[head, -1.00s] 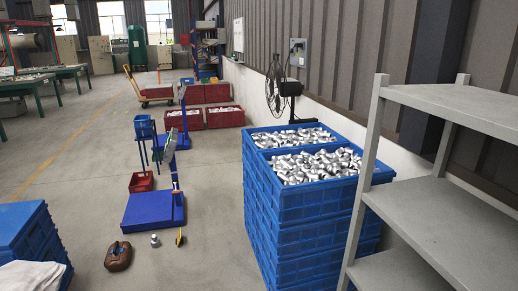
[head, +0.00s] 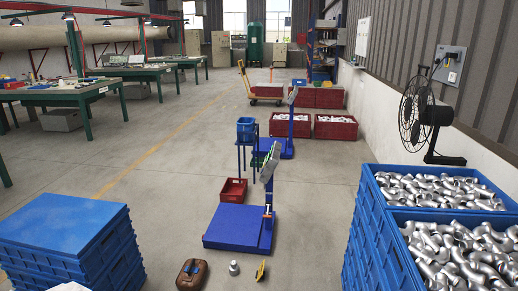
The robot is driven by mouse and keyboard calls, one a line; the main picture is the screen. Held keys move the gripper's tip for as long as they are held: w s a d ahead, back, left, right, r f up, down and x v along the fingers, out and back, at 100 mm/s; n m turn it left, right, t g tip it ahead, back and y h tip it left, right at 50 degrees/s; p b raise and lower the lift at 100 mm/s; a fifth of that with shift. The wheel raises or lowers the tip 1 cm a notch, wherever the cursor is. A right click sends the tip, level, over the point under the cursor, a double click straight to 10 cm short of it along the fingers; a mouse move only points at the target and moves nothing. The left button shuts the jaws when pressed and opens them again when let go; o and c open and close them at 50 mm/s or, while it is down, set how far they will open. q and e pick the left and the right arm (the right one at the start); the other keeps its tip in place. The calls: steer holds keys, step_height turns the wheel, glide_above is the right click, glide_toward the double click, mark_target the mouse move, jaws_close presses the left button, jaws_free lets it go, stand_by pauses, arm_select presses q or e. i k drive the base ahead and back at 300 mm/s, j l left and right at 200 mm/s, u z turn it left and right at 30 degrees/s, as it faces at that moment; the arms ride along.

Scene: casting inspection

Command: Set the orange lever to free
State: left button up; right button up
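A blue platform scale (head: 238,227) stands on the floor near the middle of the head view, with a tilted display head on a blue column. A small orange-yellow part (head: 267,210) shows low on that column. It is too small to tell whether it is the orange lever or how it is set. A second blue scale (head: 273,147) stands behind, partly hidden. Neither of my grippers is in view.
Blue crates of metal elbow fittings (head: 440,191) stand at the right, with a black fan (head: 417,112) behind. Stacked blue crates (head: 62,225) stand at the left front. A brown canister (head: 192,275), a metal weight (head: 234,268) and a yellow piece (head: 261,270) lie before the scale.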

mark_target(267, 216)
steer(key=i+j+z, duration=0.1)
steer(key=i+j, duration=0.3)
steer(key=i, duration=0.15)
steer(key=i+j+z, duration=0.1)
steer(key=i+j, duration=0.35)
steer(key=i, duration=0.15)
